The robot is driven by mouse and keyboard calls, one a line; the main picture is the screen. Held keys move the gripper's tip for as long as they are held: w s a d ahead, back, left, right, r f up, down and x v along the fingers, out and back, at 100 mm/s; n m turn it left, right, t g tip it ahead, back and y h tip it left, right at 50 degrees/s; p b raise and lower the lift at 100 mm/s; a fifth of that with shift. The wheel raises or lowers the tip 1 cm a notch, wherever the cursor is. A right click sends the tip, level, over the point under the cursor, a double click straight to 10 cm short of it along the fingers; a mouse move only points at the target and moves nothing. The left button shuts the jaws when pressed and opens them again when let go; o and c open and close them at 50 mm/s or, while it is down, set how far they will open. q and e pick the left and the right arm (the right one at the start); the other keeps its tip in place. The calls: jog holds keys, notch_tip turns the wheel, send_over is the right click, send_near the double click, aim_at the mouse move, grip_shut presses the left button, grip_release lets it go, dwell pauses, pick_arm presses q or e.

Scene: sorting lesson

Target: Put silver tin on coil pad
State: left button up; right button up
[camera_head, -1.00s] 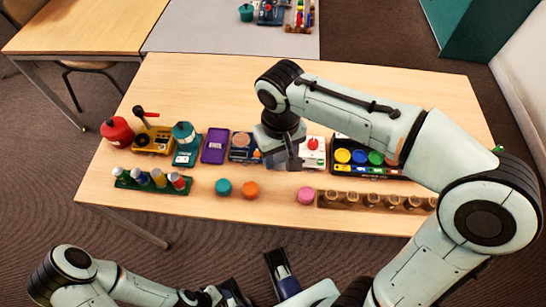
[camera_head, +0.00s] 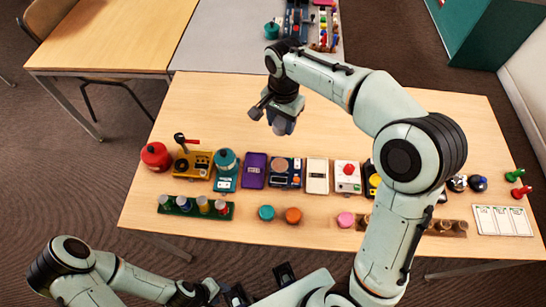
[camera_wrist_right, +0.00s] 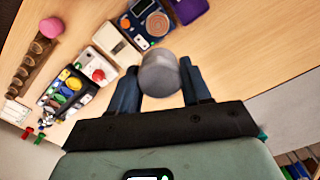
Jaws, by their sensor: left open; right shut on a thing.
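The silver tin (camera_head: 281,126) is a short grey cylinder held up over the table's far half. It shows large in the right wrist view (camera_wrist_right: 160,74). My right gripper (camera_head: 277,115) is shut on it; its two fingers sit on either side of the tin in the wrist view. The coil pad, a dark blue unit with a round copper-coloured disc (camera_head: 280,166), lies in the device row, nearer the robot than the tin. It also shows beyond the tin in the wrist view (camera_wrist_right: 155,24). My left gripper (camera_head: 260,285) is open and empty at the bottom edge.
A purple case (camera_head: 254,171) and a white box (camera_head: 317,176) flank the pad. A red-knobbed box (camera_head: 347,176) stands further right. Teal (camera_head: 266,213) and orange (camera_head: 293,215) discs lie in front. The table's back half is clear.

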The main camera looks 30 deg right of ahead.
jog(key=b, duration=0.2)
send_over(280, 164)
notch_tip(280, 164, down, 14)
jog(key=shift+s+f, duration=0.15)
pick_arm(q)
jog(key=shift+s+d+f, duration=0.1)
jog(key=shift+s+f, duration=0.2)
jog(key=shift+f, duration=0.25)
jog(key=shift+s+f, duration=0.25)
jog(key=shift+f, duration=0.3)
pick_arm(e)
jog(key=shift+f, duration=2.6)
jog(key=shift+f, duration=0.15)
jog(key=o, duration=1.1)
jog(key=shift+c, duration=0.2)
pick_arm(q)
jog(key=shift+f, duration=0.15)
